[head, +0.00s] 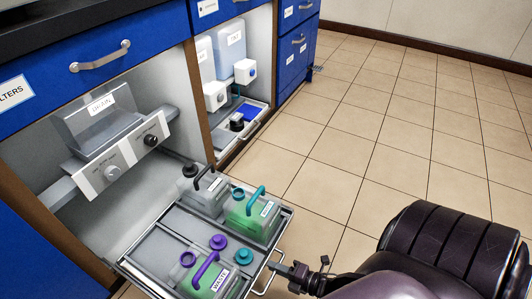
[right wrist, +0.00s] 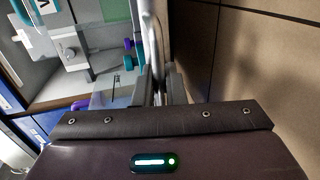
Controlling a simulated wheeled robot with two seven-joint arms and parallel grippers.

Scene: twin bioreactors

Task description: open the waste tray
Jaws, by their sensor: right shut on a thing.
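The waste tray (head: 155,246) is pulled out of the lower cabinet on the left in the head view. It carries a green bottle labelled waste with a purple handle (head: 212,275), a green bottle with a teal handle (head: 250,217) and a grey bottle with a dark handle (head: 204,190). Its metal bar handle (head: 267,276) is on the front edge. My right gripper (head: 281,268) is shut on this handle; in the right wrist view the fingers (right wrist: 160,88) close around the bar (right wrist: 152,45). My left gripper is not in view.
Above the tray, a drain unit with knobs (head: 125,158) sits inside the cabinet. A neighbouring open bay holds white containers (head: 230,48) and a low tray (head: 243,125). Blue drawers (head: 292,50) stand beyond. The tiled floor (head: 400,120) to the right is clear.

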